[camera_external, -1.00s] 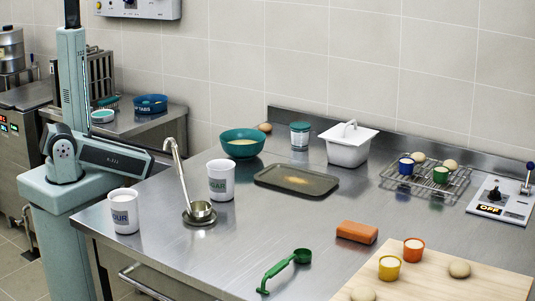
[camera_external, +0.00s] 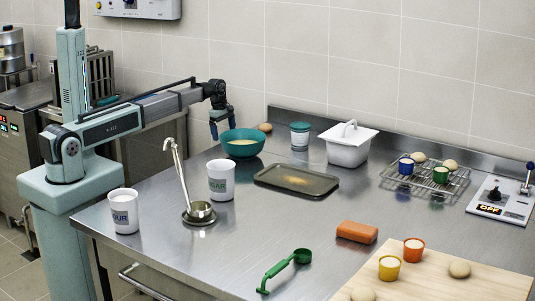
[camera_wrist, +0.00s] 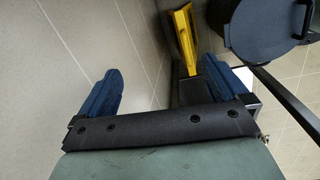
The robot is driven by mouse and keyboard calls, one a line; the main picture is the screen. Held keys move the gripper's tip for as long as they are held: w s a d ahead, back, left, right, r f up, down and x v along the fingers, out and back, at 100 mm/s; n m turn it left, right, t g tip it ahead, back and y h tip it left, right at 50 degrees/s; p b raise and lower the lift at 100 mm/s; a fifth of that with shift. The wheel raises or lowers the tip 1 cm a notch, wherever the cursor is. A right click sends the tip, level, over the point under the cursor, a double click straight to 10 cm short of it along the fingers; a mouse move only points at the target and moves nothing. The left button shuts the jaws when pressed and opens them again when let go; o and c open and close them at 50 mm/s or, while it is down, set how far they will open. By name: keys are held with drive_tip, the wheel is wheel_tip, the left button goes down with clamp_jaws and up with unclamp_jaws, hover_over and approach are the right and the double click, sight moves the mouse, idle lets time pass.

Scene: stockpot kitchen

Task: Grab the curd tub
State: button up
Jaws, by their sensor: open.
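A white tub with a teal lid (camera_external: 300,135) stands upright at the back of the steel table, between the teal bowl and the white sink-like basin. Its label is too small to read, so I cannot be sure that it is the curd tub. My gripper (camera_external: 219,124) hangs above the table's back left edge, beside the teal bowl and well left of the lidded tub. Its blue fingers are apart and empty in the wrist view (camera_wrist: 158,92). No tub shows between them there.
A teal bowl (camera_external: 242,143) is closest to my gripper. A dark tray (camera_external: 296,180), a white basin (camera_external: 349,146), a sugar cup (camera_external: 220,180), a flour cup (camera_external: 124,211) and a ladle (camera_external: 181,176) stand around.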

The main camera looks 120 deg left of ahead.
drive_tip(key=w+d+r+m, duration=0.1)
drive_tip(key=w+r+m, duration=0.2)
drive_tip(key=w, duration=0.3)
drive_tip(key=w+r+m+y, duration=0.1)
drive_tip(key=w+r+m, duration=0.3)
drive_tip(key=w, duration=0.3)
drive_tip(key=w+d+r+m+y, duration=0.1)
drive_tip(key=w+r+m, duration=0.2)
drive_tip(key=w+r, duration=0.3)
drive_tip(key=shift+w+d+m, duration=0.2)
drive_tip(key=shift+d+m, duration=0.1)
drive_tip(key=shift+m, duration=0.1)
drive_tip(key=w+d+r+m+t+y, duration=0.1)
drive_tip(key=w+d+r+m, duration=0.2)
drive_tip(key=w, duration=0.3)
drive_tip(key=w+d+r+m, duration=0.2)
drive_tip(key=w+m, duration=0.1)
drive_tip(key=w, duration=0.2)
drive_tip(key=m+t+y, duration=0.1)
drive_tip(key=m, duration=0.5)
approach(300, 125)
drive_tip(key=x, duration=0.7)
drive_tip(key=shift+s+f, duration=0.1)
drive_tip(key=shift+s, duration=0.15)
drive_tip(key=shift+w+a+f, duration=0.25)
drive_tip(key=shift+a+f, duration=0.1)
drive_tip(key=shift+f, duration=0.2)
drive_tip(key=shift+x, duration=1.9)
drive_tip(key=shift+a, duration=0.1)
drive_tip(key=shift+c, duration=0.3)
